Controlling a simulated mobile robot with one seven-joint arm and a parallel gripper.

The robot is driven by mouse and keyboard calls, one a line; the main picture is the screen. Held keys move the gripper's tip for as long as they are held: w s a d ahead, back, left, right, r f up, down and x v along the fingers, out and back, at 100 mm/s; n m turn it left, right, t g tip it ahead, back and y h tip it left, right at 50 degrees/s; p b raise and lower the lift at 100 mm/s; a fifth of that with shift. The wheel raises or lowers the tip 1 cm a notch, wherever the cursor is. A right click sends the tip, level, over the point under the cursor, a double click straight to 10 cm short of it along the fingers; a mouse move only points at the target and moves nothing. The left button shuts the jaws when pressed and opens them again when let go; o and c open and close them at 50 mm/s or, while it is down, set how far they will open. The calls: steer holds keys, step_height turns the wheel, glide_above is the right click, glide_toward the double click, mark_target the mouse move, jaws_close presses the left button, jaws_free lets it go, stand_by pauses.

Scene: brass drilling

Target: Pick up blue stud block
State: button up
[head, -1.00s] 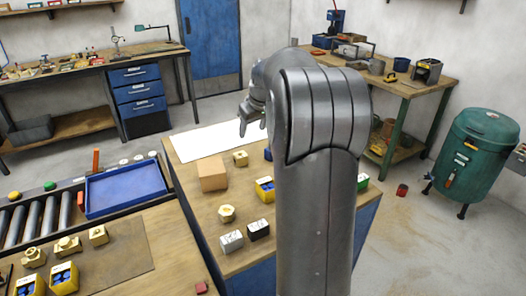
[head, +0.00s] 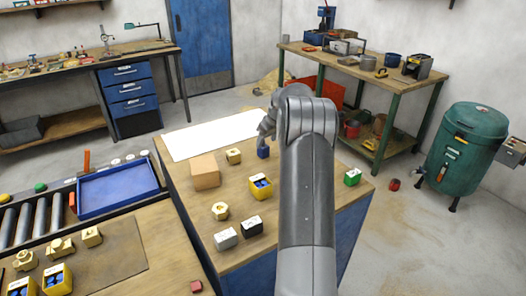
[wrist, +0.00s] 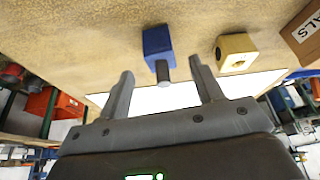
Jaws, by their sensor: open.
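The blue stud block (head: 263,152) stands on the wooden bench top, just left of my arm in the head view. In the wrist view the blue stud block (wrist: 158,42) shows with its grey stud pointing toward my gripper. My gripper (wrist: 162,78) is open and empty, its two fingers either side of the line to the block. The stud's end reaches about the level of the fingertips, between them, and the blue body lies beyond. In the head view my gripper (head: 268,126) is partly hidden behind my arm.
A brass block (head: 233,156) and a cardboard box (head: 205,172) stand left of the blue block. A yellow bin (head: 261,188) stands in front of it, and a green block (head: 352,177) lies to the right. A white sheet (head: 212,138) covers the bench's far side.

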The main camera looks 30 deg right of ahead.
mark_target(264, 143)
steer(key=x, duration=0.5)
steer(key=shift+w+f, duration=0.15)
steer(key=shift+w, duration=0.1)
steer(key=shift+c, duration=0.6)
jaws_close()
